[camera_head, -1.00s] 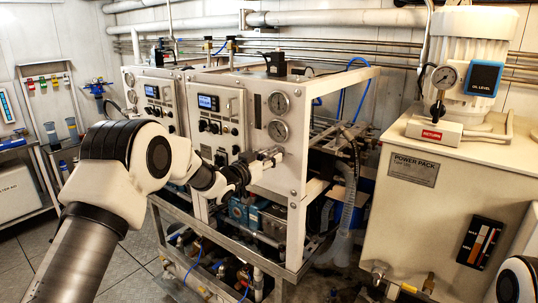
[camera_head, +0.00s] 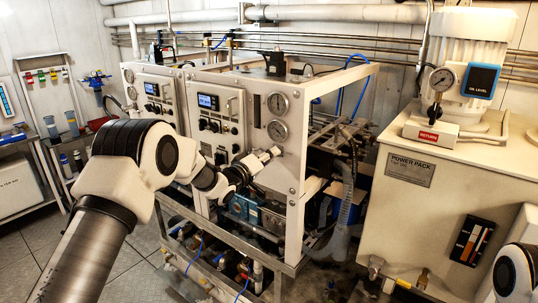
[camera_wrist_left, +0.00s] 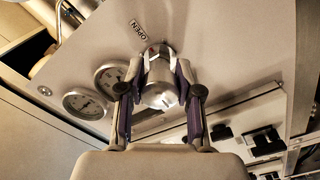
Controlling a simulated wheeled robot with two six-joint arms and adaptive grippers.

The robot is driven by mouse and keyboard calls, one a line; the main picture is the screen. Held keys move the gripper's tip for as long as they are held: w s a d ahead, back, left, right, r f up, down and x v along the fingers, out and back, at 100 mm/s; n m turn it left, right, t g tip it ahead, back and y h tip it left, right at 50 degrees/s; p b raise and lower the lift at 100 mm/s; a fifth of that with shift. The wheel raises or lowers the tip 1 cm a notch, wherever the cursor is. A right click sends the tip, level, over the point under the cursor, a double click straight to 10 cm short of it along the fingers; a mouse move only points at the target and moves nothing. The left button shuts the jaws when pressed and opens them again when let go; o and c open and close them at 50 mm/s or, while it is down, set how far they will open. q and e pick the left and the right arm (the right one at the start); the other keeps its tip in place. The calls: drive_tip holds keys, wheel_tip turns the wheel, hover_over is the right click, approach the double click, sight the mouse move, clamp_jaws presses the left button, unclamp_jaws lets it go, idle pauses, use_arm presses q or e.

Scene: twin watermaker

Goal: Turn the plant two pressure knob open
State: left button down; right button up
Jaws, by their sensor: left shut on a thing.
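My left gripper (camera_head: 266,159) is at the white front panel (camera_head: 262,90) of the nearer watermaker unit, below its two round gauges. In the left wrist view its two fingers (camera_wrist_left: 160,72) stand on either side of a silver metal knob (camera_wrist_left: 160,92), shut on it. A small red mark shows near the knob's base. An "OPEN" label (camera_wrist_left: 139,30) is on the panel beside the knob. In the head view the knob is hidden by the gripper. My right gripper does not show; only a piece of my right arm is at the lower right edge.
Gauges (camera_head: 278,131) sit just above the gripper, and a control panel with a lit display (camera_head: 208,102) is to its left. A metal frame with pipes and hoses is below. A power pack (camera_head: 425,215) stands on the right.

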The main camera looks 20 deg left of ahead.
use_arm(q)
drive_tip(key=n, duration=0.2)
drive_tip(key=n+p, duration=0.1)
drive_tip(key=n, duration=0.1)
drive_tip(key=shift+r+n, duration=0.2)
drive_tip(key=shift+n, duration=0.1)
drive_tip(key=n+p, duration=0.1)
drive_tip(key=n, duration=0.3)
drive_tip(key=shift+n, duration=0.4)
drive_tip(key=c, duration=0.7)
unclamp_jaws()
drive_tip(key=shift+f, duration=0.1)
drive_tip(key=shift+c, duration=0.2)
drive_tip(key=v, duration=1.2)
drive_tip(key=shift+w+d, duration=0.1)
